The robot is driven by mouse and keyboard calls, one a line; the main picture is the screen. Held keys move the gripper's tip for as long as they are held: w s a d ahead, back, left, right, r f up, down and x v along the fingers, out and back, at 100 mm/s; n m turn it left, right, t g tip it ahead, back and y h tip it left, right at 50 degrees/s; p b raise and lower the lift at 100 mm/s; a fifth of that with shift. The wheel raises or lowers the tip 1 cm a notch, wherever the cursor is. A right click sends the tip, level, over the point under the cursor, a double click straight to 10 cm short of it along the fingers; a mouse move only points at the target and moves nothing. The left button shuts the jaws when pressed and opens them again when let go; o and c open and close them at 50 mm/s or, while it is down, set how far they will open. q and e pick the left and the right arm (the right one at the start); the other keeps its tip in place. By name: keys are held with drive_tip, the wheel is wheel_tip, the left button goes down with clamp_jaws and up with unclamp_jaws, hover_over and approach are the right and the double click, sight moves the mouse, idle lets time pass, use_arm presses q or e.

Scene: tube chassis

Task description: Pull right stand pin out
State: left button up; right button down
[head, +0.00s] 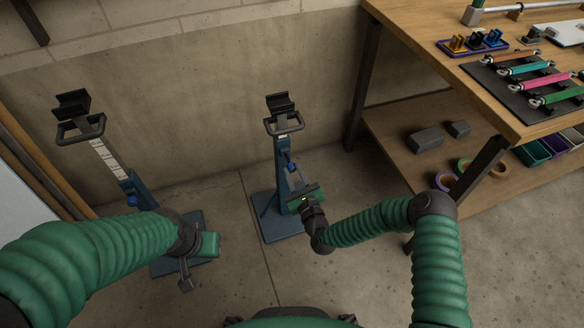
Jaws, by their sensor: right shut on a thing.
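The right stand (278,165) is a blue post with a black cradle on top and a flat blue base, near the middle of the head view. My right gripper (300,192) is at the post's right side, at mid height, shut on the stand pin. The pin itself is mostly hidden by the gripper; a small blue part (291,168) shows just above. The left stand (108,160) is a similar blue post with a pale scale strip. My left gripper (188,277) hangs low in front of its base, and its fingers are too small to read.
A wooden workbench (405,20) with dark legs stands at the right, holding coloured tubes on a black mat (500,92). Its lower shelf carries grey blocks (427,140) and tape rolls. A concrete wall (200,80) is behind the stands. The floor between the stands is clear.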

drive_tip(key=c, duration=1.2)
unclamp_jaws()
drive_tip(key=shift+s, duration=0.15)
drive_tip(key=shift+s+d, duration=0.15)
drive_tip(key=shift+s, duration=0.2)
drive_tip(key=p+v, duration=0.5)
drive_tip(key=v, duration=1.1)
drive_tip(key=shift+f, duration=0.1)
